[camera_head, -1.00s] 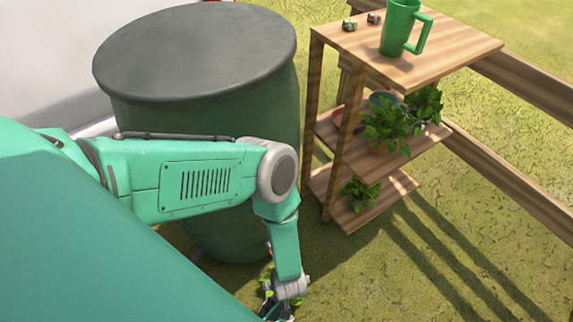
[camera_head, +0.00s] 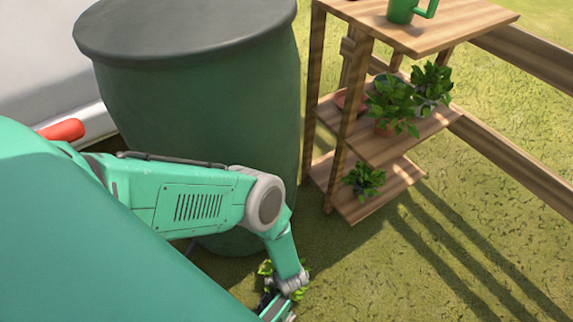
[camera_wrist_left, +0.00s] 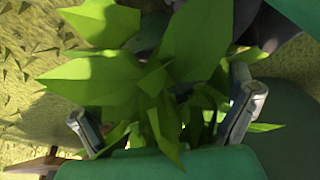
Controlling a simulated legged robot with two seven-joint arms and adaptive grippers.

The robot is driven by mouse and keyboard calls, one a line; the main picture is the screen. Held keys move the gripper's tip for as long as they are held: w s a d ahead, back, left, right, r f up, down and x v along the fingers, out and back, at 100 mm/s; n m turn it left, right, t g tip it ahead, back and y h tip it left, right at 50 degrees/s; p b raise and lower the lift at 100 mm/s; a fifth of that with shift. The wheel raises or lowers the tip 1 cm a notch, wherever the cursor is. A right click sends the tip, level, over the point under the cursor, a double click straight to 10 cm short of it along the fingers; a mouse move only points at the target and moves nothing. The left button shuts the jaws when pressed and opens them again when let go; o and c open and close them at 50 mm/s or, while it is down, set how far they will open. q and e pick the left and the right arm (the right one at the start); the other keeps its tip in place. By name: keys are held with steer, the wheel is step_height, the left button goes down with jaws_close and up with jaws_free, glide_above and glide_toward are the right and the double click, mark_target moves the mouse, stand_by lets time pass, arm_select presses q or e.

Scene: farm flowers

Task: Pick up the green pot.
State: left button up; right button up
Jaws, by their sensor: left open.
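A plant with broad green leaves (camera_wrist_left: 150,60) fills the middle of the left wrist view; whatever pot it stands in is hidden. My left gripper (camera_wrist_left: 165,118) is open, with its two fingers on either side of the leaves. In the head view, my left gripper (camera_head: 278,304) is low at the bottom edge, with some leaves (camera_head: 266,267) next to it. A blue-green pot (camera_head: 382,79) stands on the middle shelf, partly hidden behind potted plants. I cannot tell which pot is the green one. My right gripper is not in view.
A large dark green barrel (camera_head: 200,120) stands behind my left arm. A wooden shelf (camera_head: 440,30) to the right holds a green jug (camera_head: 402,11), a leafy plant (camera_head: 393,100) and a small plant (camera_head: 364,178) at the bottom. Grass at the lower right is clear.

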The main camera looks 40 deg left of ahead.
arm_select(q)
steer(key=shift+w+a+f, duration=0.1)
steer(key=shift+w+f, duration=0.1)
steer(key=shift+f, duration=0.4)
steer(key=c, duration=1.4)
steer(key=shift+r, duration=0.1)
